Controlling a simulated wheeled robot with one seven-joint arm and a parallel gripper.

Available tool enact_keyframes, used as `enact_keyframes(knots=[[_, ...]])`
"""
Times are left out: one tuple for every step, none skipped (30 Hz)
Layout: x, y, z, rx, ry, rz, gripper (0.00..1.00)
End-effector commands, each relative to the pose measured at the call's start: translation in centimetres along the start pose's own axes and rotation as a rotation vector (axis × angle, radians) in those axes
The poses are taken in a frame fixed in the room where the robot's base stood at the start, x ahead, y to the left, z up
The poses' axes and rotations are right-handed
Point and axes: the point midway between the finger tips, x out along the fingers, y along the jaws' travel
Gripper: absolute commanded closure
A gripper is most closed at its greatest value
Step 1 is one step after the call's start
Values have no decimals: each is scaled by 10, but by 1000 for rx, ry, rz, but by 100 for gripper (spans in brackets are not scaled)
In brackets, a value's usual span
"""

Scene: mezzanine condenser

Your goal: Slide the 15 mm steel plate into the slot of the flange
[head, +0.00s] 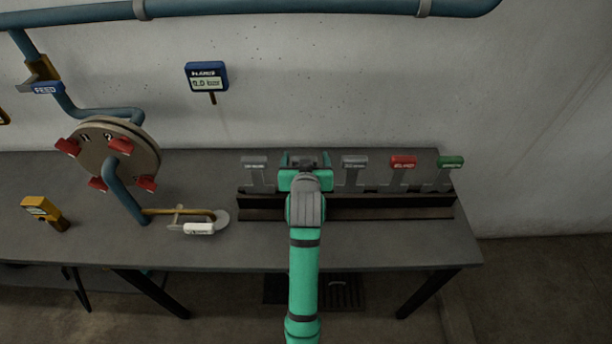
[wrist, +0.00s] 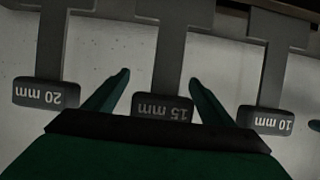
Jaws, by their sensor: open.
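The 15 mm steel plate (wrist: 162,106) shows in the wrist view as a grey stem with a dark tab marked "15 mm", upside down. My gripper (wrist: 158,78) is open, with one finger on each side of its stem and visible gaps to both. In the head view my gripper (head: 306,165) is over the rack and hides this plate. The flange (head: 117,155) is a round tan disc with several red clamps on a blue pipe at the left. I cannot make out its slot clearly.
The 20 mm plate (wrist: 46,94) and 10 mm plate (wrist: 274,120) flank it closely. The rack (head: 400,205) also holds a red-tabbed plate (head: 403,163) and a green-tabbed plate (head: 450,163). A brass-coloured rod with a white tag (head: 199,229) lies between flange and rack.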

Motion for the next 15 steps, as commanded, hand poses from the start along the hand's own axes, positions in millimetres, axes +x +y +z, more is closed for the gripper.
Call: enact_keyframes(knots=[[1,-2,0,-1,0,-2,23],[1,-2,0,-1,1,-3,23],[1,-3,0,-2,1,-4,23],[1,-3,0,-2,1,-4,23],[1,-3,0,-2,1,-3,23],[1,-2,0,-2,1,-3,23],[0,-2,0,-1,1,-2,31],[0,-1,0,-1,1,-2,38],[0,-1,0,-1,1,-1,47],[0,0,0,0,1,0,54],[0,0,0,0,1,0,62],[0,1,0,0,1,1,71],[0,1,0,0,1,1,77],[0,1,-1,0,3,2,77],[0,2,-1,1,3,2,77]])
